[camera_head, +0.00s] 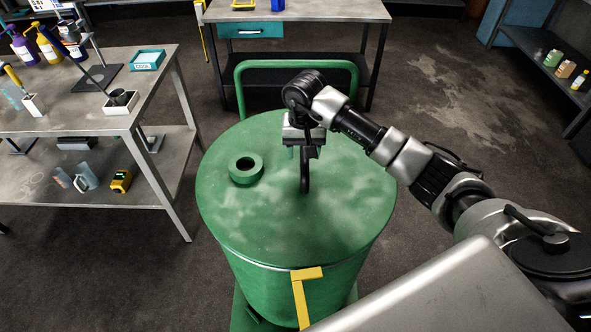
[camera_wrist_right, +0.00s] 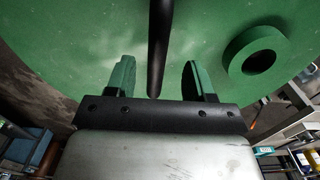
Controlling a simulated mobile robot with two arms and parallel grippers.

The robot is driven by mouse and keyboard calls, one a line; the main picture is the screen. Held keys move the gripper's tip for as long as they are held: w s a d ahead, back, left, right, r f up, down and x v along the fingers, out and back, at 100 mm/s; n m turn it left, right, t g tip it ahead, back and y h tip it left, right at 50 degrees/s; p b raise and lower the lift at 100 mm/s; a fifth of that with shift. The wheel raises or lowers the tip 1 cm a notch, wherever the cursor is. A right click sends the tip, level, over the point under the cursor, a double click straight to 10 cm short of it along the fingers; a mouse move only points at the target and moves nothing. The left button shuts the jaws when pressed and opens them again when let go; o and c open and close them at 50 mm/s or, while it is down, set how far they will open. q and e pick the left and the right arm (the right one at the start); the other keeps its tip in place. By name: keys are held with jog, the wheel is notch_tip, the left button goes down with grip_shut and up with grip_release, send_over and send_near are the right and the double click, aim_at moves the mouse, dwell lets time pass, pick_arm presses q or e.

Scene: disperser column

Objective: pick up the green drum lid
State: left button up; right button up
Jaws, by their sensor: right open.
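The green drum lid (camera_head: 340,195) lies flat on top of the green drum (camera_head: 275,290) in the head view, with pale worn patches. Its upright black handle (camera_head: 304,180) stands near the middle and also shows in the right wrist view (camera_wrist_right: 160,40). A raised green ring with a dark hole (camera_head: 245,169) sits on the lid, left of the handle. My right gripper (camera_head: 304,153) is over the lid at the handle. Its fingers (camera_wrist_right: 157,80) are apart, with the handle appearing between them; I see no clear contact. My left gripper is not in view.
A grey bench (camera_head: 80,120) with bottles and tools stands at the left. Another table (camera_head: 340,12) is behind the drum. A green push bar (camera_head: 296,64) rises behind the lid. A yellow latch strip (camera_head: 299,295) hangs at the drum's front. A shelf is at the far right.

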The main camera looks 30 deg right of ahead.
aim_at(305, 163)
jog(key=shift+f, duration=0.35)
jog(key=f, duration=0.1)
jog(key=f+p, duration=0.1)
jog(key=f, duration=0.1)
jog(key=f+p, duration=0.1)
jog(key=f, duration=0.1)
jog(key=shift+w+d, duration=0.35)
jog(key=shift+f, duration=0.2)
jog(key=shift+c, duration=0.9)
grip_shut()
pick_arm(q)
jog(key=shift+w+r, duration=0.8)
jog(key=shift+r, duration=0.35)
pick_arm(e)
jog(key=shift+w+r, duration=0.15)
